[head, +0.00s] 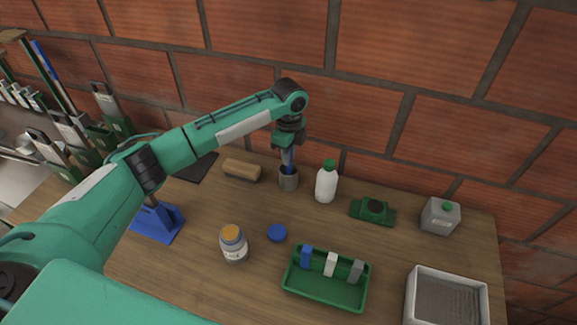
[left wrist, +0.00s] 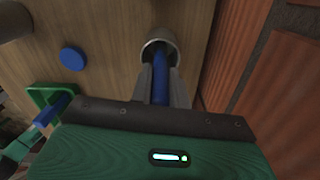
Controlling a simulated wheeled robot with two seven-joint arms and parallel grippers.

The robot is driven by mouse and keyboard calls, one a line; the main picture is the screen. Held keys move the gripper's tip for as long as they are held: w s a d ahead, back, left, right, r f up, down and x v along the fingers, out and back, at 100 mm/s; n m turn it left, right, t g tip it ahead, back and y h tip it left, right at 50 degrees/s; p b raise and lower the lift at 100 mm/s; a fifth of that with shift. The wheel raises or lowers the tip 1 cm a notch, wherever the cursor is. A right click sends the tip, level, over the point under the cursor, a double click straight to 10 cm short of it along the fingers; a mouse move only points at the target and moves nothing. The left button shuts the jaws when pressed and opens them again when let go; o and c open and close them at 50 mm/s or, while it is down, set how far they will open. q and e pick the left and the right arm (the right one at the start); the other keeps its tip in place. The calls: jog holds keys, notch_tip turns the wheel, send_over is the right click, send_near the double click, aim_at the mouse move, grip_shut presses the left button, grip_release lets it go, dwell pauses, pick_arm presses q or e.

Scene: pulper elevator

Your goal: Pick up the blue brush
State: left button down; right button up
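The blue brush (left wrist: 161,72) stands with its lower end in a grey metal cup (left wrist: 158,40); the cup also shows in the head view (head: 288,180), near the wall. My left gripper (head: 288,158) points down right above the cup. In the left wrist view its two fingers (left wrist: 161,88) lie close along both sides of the blue handle with no visible gap, so it looks shut on the brush. The brush's lower end is hidden inside the cup. My right gripper is not in view.
A white bottle with a green cap (head: 327,183) stands close right of the cup, and a tan block brush (head: 241,170) lies to its left. A blue lid (head: 277,233), a jar (head: 233,245) and a green tray (head: 325,295) are nearer. The brick wall rises close behind.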

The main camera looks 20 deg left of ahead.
pick_arm(q)
jog(key=shift+r, duration=0.1)
notch_tip(320, 180, up, 20)
jog(key=b, duration=0.3)
dwell(0.4)
dwell(0.4)
